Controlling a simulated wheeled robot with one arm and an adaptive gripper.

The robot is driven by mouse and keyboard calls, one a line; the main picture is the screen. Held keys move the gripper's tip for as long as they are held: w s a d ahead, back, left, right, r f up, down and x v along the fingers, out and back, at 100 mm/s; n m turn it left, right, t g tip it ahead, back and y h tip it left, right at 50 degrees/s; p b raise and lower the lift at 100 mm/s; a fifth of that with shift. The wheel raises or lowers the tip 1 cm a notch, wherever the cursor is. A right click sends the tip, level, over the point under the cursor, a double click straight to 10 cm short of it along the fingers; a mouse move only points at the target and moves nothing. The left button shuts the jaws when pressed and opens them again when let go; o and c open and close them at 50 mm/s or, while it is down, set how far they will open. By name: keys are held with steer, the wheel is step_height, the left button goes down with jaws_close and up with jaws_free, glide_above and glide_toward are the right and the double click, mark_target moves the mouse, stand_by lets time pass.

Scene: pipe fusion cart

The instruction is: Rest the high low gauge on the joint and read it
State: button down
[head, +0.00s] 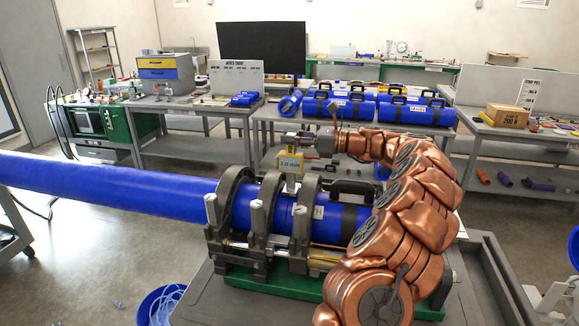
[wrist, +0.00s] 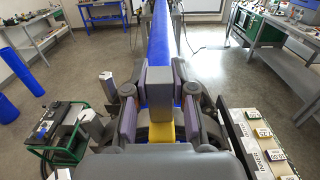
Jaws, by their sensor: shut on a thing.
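The high low gauge (head: 290,163) is a small yellow box with a pale face that appears to read 1.6 mm. My gripper (head: 297,142) is shut on its grey top; the wrist view shows the grey block (wrist: 160,92) between my fingers, with yellow below. The gauge is upright over the blue pipe (head: 120,188), between the dark clamp rings (head: 236,200) of the fusion machine. Its pale stem reaches down to the pipe in the head view; whether it touches is hard to tell. The joint line itself is not clear, partly hidden by the clamps.
The machine stands on a grey cart (head: 205,290). A shorter blue piece with a black handle (head: 353,188) lies to the right of the clamps, beside my arm. Behind are benches with blue cases (head: 415,112) and a dark screen (head: 262,48). Open floor lies at left.

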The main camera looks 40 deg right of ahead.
steer(key=shift+r+p, duration=0.4)
steer(key=shift+r, duration=2.6)
